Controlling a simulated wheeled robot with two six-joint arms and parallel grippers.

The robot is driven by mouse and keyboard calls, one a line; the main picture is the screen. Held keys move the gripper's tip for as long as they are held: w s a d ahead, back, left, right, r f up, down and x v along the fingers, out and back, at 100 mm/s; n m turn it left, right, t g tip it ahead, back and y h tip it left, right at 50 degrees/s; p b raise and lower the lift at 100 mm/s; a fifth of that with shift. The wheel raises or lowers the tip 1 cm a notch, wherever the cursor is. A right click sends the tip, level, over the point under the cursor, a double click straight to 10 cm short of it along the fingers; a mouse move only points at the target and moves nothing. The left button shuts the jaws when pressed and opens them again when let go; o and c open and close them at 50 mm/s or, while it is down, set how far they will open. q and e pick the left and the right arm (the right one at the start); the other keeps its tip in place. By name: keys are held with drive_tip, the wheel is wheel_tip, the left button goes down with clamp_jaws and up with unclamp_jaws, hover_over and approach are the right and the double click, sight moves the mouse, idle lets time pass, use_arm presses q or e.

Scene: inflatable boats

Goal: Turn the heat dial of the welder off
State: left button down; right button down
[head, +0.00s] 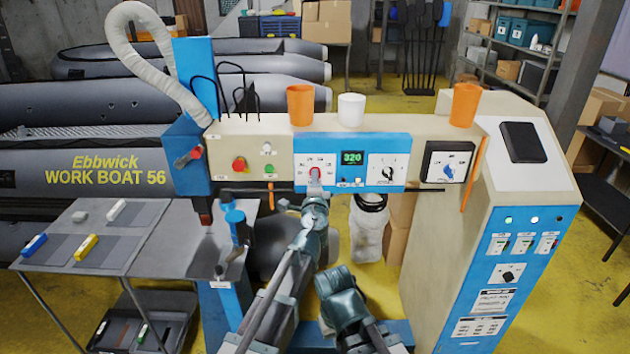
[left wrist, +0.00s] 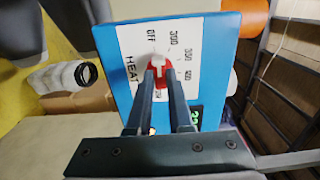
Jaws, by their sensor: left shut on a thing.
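The welder's heat dial (head: 314,173) is a red knob on a white scale on the blue front panel (head: 350,150). In the left wrist view, the dial (left wrist: 160,72) shows between my fingers, with the marks OFF, 300, 350 and 400 around it. My left gripper (head: 314,192) reaches up to the panel and is shut on the dial; its fingers also show in the left wrist view (left wrist: 160,90). The fingers cover part of the knob, so I cannot tell exactly where it points. The green display (head: 352,158) reads 320.
An orange cup (head: 300,105), a white cup (head: 351,109) and another orange cup (head: 465,104) stand on the welder's beam. Another dial (head: 388,170) sits right of the display. A grey table (head: 95,235) stands at left, a control cabinet (head: 500,200) at right.

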use_arm(q)
drive_tip(key=shift+s+n, duration=0.1)
drive_tip(key=shift+n, duration=0.8)
drive_tip(key=c, duration=0.8)
unclamp_jaws()
